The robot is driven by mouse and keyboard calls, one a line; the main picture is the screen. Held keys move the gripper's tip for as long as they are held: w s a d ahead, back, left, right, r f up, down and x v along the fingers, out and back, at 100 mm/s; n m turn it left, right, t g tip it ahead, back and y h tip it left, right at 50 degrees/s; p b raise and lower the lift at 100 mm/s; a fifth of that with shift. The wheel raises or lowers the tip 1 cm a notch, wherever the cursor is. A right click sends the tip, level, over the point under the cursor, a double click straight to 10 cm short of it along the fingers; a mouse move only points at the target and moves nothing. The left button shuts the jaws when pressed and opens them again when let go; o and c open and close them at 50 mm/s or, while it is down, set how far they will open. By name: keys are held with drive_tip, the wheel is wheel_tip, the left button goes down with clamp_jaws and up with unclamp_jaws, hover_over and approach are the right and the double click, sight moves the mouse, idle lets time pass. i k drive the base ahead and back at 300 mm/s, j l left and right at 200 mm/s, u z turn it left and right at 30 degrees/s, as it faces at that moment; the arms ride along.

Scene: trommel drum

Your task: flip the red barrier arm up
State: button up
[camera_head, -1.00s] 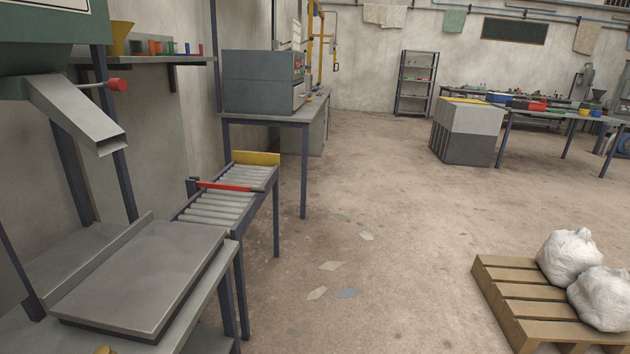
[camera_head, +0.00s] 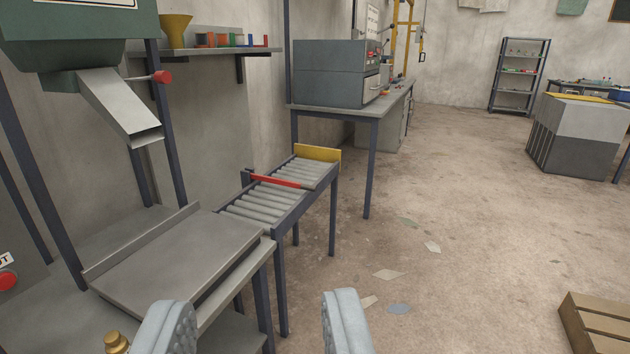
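The red barrier arm (camera_head: 275,181) lies low across the roller conveyor (camera_head: 268,206), about midway along it. Its left end meets a small dark post (camera_head: 247,179) at the conveyor's left side. My gripper (camera_head: 250,325) shows as two grey ribbed fingers at the bottom edge, wide apart with nothing between them. It is open and well short of the barrier arm, with the steel table lying in between at the left.
A steel plate (camera_head: 185,255) on a table stands at the left, under a green hopper's chute (camera_head: 120,105). A yellow end stop (camera_head: 317,153) closes the conveyor's far end. A bench (camera_head: 375,105) stands behind.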

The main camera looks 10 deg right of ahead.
sight(295, 185)
drive_tip(key=i+l, duration=0.4)
drive_tip(key=i, duration=0.25)
drive_tip(key=i+l+u, duration=0.15)
drive_tip(key=i+l, duration=0.25)
drive_tip(key=i, duration=0.25)
drive_tip(key=i+l, duration=0.45)
drive_tip(key=i, duration=0.2)
